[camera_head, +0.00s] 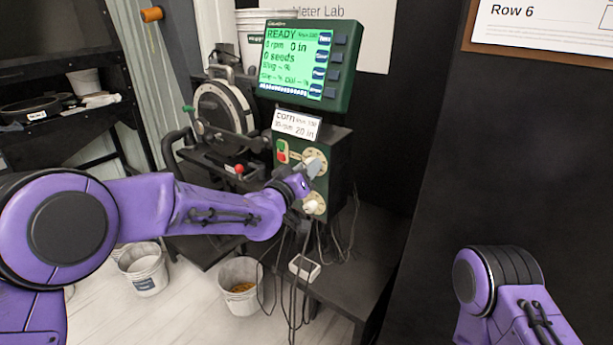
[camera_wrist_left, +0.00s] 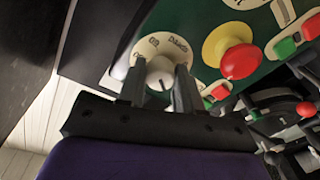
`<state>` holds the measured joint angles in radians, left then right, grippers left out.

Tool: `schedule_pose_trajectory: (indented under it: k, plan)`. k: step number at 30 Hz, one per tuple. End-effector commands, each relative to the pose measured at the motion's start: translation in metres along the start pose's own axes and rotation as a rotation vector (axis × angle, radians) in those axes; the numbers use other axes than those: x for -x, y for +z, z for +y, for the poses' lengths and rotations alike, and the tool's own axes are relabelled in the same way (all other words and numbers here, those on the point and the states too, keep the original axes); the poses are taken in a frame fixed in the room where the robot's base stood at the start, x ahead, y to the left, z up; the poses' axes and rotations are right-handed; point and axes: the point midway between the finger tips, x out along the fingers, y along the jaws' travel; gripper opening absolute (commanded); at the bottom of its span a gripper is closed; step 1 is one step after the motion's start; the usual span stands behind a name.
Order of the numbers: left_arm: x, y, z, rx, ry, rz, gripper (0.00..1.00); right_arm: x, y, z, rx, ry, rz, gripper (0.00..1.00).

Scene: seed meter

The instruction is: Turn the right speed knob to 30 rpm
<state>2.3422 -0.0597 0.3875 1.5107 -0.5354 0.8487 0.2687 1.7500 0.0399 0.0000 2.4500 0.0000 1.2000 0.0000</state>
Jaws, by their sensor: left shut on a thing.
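My left gripper (camera_head: 313,169) is at the upper dial (camera_head: 317,155) of the green control panel (camera_head: 340,160). In the left wrist view, the two dark fingers of my left gripper (camera_wrist_left: 160,80) are shut on a pale round knob (camera_wrist_left: 160,72) with a dark pointer mark. The knob sits on a cream dial plate (camera_wrist_left: 178,45) whose print I cannot read surely. A lower white knob (camera_head: 311,207) stands free of the gripper. The screen (camera_head: 298,62) reads READY and 0 rpm. Only part of my right arm shows, its gripper out of view.
Beside the held knob is a red button (camera_wrist_left: 240,62) on a yellow base. Green and red buttons (camera_head: 282,151) are on the panel's left. A card (camera_head: 297,125) sits above the panel. The seed meter (camera_head: 222,108) stands to the left. Cables hang below the panel.

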Motion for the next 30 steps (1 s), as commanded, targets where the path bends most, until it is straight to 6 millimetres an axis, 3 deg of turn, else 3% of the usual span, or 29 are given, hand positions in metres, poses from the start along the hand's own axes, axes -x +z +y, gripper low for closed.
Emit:
schedule_pose_trajectory:
  k: [3,15,30]
  plan:
    - [0.0,0.003,-0.003,-0.104,0.008,0.011,0.04,-0.014,0.006,-0.001,0.0,0.0,0.0,0.43]
    - [0.0,0.002,-0.003,-0.395,0.033,0.034,0.04,-0.036,0.015,-0.003,0.0,0.0,0.0,0.43]
    - [0.0,0.0,-0.003,-0.518,0.043,0.042,0.04,-0.044,0.018,-0.004,0.0,0.0,0.0,0.43]
